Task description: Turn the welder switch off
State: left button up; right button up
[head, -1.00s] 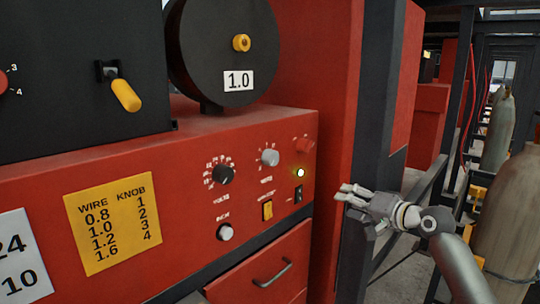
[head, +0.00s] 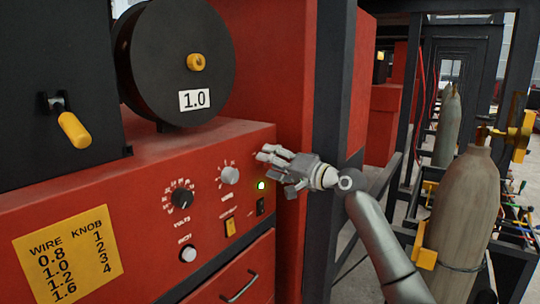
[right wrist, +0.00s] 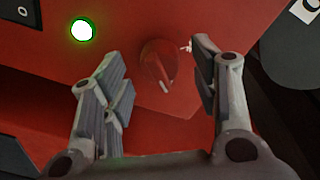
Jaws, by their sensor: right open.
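The red welder panel (head: 140,215) fills the left of the head view. A red rotary knob (right wrist: 157,65) with a pale pointer mark shows in the right wrist view, between the spread fingers of my right gripper (right wrist: 162,72). The fingers stand on either side of it; contact is not clear. In the head view my right gripper (head: 266,157) is at the panel's upper right corner and hides that knob. A lit green lamp (head: 261,185) is just below, with a black rocker switch (head: 260,206) under it. My left gripper is not in view.
A yellow switch (head: 230,227), a black dial (head: 182,198) and a grey dial (head: 229,175) sit left of the gripper. A dark post (head: 332,130) stands close behind the hand. Gas cylinders (head: 462,215) stand to the right.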

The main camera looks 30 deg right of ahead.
jog(key=shift+w+a, duration=0.1)
jog(key=shift+w, duration=0.35)
jog(key=c, duration=1)
jog(key=shift+f+n+t+y+b, duration=0.15)
jog(key=shift+n+y+b, duration=0.35)
jog(key=shift+n+b, duration=3.8)
jog(key=shift+n+t+y+b, duration=0.15)
jog(key=shift+n+y+b, duration=0.35)
jog(key=shift+n+b, duration=3.75)
jog(key=shift+c, duration=0.2)
jog(key=shift+n+p, duration=0.8)
jog(key=shift+n, duration=0.25)
